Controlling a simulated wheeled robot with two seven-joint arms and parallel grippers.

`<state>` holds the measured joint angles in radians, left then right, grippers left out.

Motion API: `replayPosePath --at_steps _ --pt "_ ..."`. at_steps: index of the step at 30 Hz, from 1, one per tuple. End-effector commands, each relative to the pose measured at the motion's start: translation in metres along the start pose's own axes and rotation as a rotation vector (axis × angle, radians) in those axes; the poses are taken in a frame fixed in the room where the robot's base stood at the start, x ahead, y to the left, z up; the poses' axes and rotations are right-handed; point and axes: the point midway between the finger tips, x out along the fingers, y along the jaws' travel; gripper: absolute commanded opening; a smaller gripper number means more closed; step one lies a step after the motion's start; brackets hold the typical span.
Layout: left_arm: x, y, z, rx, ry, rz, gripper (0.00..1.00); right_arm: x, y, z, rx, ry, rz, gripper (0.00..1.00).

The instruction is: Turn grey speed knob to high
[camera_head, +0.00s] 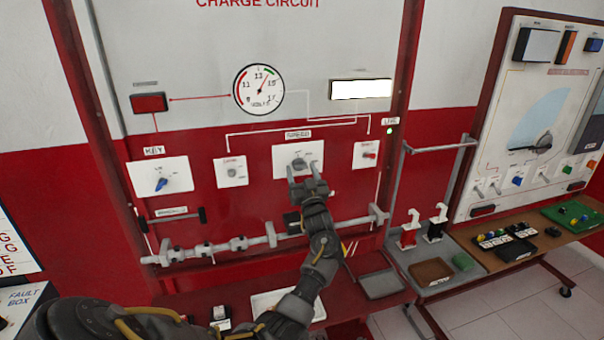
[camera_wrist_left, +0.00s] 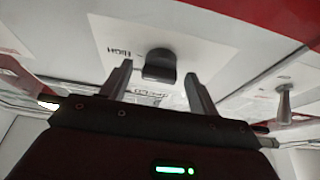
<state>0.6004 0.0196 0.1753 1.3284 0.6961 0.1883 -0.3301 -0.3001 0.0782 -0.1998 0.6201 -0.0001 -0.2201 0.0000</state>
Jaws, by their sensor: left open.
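The grey speed knob (camera_head: 299,164) sits on a white plate in the middle of the red and white charge circuit panel. In the left wrist view the knob (camera_wrist_left: 160,65) looks dark grey, with the word HIGH on the plate to its left. My left gripper (camera_head: 305,177) is in front of the plate, just below the knob. In the left wrist view its two fingers (camera_wrist_left: 157,88) are apart, one to each side of the knob, and nothing is held. I cannot tell whether a finger touches the knob. My right gripper is not in view.
A blue key switch (camera_head: 161,184) is on a plate at the left, a small knob (camera_head: 231,171) beside the speed plate, and a red knob (camera_head: 369,155) at the right. A grey pipe (camera_head: 215,248) crosses below. A voltmeter (camera_head: 258,89) is above.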

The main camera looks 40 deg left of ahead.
Motion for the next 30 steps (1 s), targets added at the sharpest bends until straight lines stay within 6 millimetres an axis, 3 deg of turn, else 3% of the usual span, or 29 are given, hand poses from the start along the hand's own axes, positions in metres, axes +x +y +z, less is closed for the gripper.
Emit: replayPosePath --at_steps 8,21,30 --pt "-0.015 0.000 0.003 -0.001 0.000 0.001 0.61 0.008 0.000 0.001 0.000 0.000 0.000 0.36" --pt "-0.095 0.000 0.003 -0.001 -0.001 0.001 0.61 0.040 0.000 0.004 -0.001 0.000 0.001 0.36" --pt "-0.108 0.000 0.000 0.001 0.000 0.000 0.61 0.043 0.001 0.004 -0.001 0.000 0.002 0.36"
